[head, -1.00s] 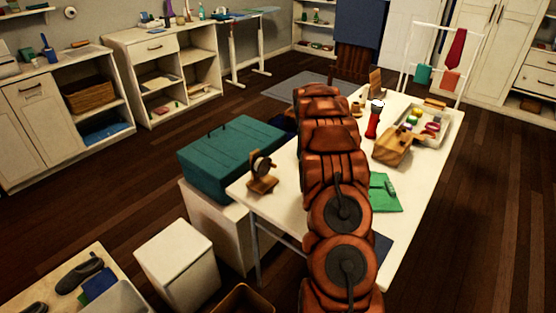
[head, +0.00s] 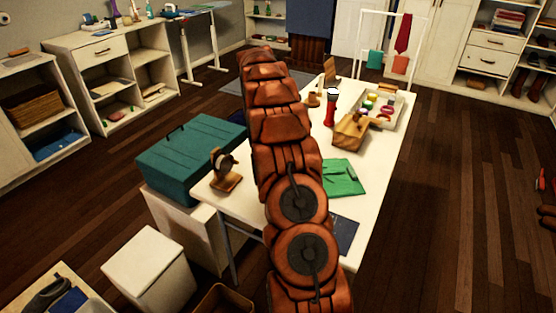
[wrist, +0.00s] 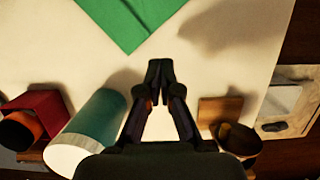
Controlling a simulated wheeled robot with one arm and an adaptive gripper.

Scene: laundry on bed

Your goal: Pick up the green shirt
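The green shirt (head: 346,178) lies folded and flat on the white table (head: 375,150), just right of my orange arm in the head view. In the wrist view, part of the green shirt (wrist: 130,20) shows at the top edge, cut off by the frame. My gripper (wrist: 160,68) is in the wrist view with its fingertips together and nothing visible between them. The shirt lies beyond the fingertips, up and to the left, apart from them. The gripper itself does not show clearly in the head view.
A teal cylinder with a white end (wrist: 92,130) is left of my gripper; a wooden stand (wrist: 220,112) is right of it. On the table are a red bottle (head: 331,108), a wooden block (head: 352,131) and a tray (head: 399,118). A teal box (head: 185,155) stands at left.

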